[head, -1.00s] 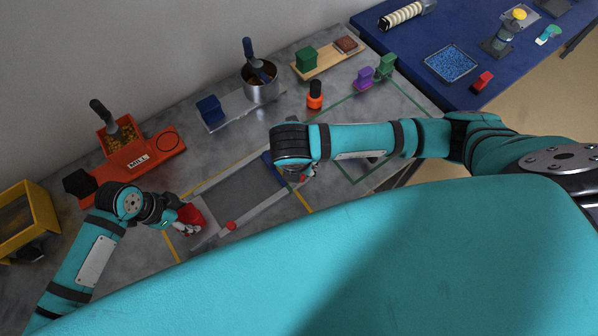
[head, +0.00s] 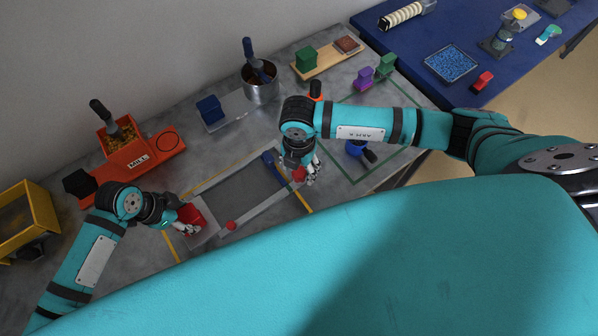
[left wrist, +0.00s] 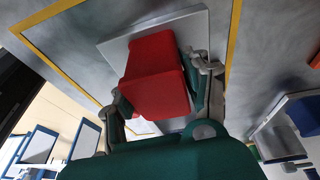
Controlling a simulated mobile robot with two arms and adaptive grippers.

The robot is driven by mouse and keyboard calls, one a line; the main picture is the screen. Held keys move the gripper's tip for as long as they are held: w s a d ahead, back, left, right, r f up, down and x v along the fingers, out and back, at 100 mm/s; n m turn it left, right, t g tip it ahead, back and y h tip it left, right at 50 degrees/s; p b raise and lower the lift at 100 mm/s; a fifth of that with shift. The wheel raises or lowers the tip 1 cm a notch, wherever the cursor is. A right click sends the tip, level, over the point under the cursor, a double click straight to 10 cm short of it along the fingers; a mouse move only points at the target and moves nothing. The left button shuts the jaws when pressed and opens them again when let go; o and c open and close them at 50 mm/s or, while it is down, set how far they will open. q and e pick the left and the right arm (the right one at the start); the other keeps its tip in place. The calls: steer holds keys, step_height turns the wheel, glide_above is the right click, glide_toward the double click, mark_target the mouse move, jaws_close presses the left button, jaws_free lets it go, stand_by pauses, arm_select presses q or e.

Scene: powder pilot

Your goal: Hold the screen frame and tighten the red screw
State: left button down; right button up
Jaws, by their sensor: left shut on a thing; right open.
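The screen frame (head: 218,182) is a pale rectangle around a grey mesh, lying on the table inside yellow lines. A red block (left wrist: 155,75) sits on its left end; it also shows in the head view (head: 190,214). My left gripper (head: 186,226) is shut on this block, with a finger on either side in the left wrist view. A small red knob (head: 231,225) is on the frame's near edge. My right gripper (head: 304,178) is open at the frame's right end, beside another small red part (head: 299,174). I cannot tell which red part is the screw, or whether the right fingers touch one.
A blue part (head: 270,163) lies at the frame's right end. An orange mill (head: 145,155), a metal pot (head: 260,90) and a blue block (head: 210,109) stand behind. A blue-and-black item (head: 361,150) lies right of my right gripper. A yellow box (head: 25,215) is far left.

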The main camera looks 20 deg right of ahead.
steer(key=shift+f, duration=0.9)
